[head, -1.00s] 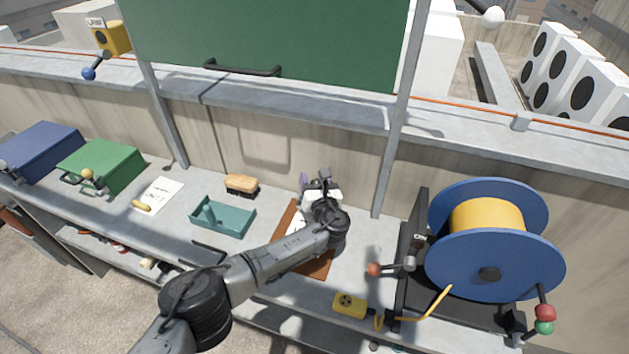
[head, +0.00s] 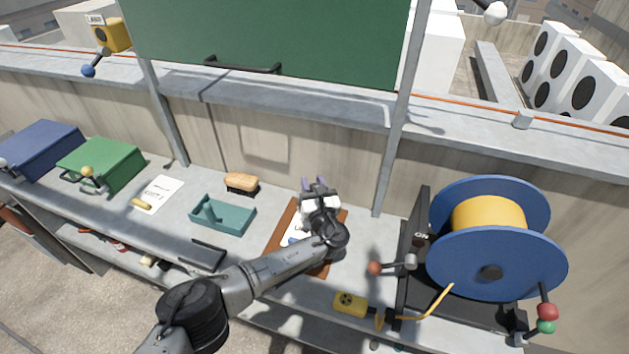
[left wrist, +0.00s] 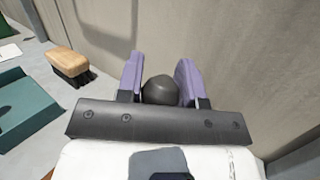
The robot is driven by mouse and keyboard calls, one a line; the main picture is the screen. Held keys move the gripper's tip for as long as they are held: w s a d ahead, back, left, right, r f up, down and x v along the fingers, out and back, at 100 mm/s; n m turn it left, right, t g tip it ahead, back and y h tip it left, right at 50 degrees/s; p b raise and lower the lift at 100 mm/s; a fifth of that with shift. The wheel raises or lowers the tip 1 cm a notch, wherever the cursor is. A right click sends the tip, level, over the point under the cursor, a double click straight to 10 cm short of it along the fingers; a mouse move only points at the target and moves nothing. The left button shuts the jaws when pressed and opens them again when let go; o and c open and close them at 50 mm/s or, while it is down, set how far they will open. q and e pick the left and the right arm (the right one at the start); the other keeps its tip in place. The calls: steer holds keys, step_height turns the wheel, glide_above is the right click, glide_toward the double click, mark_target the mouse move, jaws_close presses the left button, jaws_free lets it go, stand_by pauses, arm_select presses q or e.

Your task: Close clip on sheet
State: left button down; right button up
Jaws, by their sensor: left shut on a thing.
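The brown clipboard (head: 279,238) lies on the bench with a white sheet (head: 297,229) on it. My left gripper (head: 315,183) is over its far end, and my wrist and forearm cover much of the board. In the left wrist view, the purple fingers (left wrist: 160,82) are shut on a dark round knob (left wrist: 161,91). The body of the clip is hidden, so I cannot tell how far it is closed or how it meets the sheet. My right gripper is not in view.
A teal tray (head: 231,226) and a brush (head: 241,181) lie left of the clipboard. A blue cable reel (head: 485,262) with a red-knobbed lever (head: 375,269) stands at the right. A yellow box (head: 349,304) is near the front edge. A wall rises behind the bench.

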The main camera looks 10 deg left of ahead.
arm_select(q)
steer(key=shift+s+a+f+n+t+y+b, duration=0.15)
steer(key=shift+s+f+n+t+y+b, duration=0.3)
steer(key=shift+s+n+t+b, duration=0.1)
steer(key=shift+s+r, duration=0.1)
steer(key=shift+s, duration=0.1)
steer(key=c, duration=0.8)
jaws_free()
steer(key=shift+r, duration=0.1)
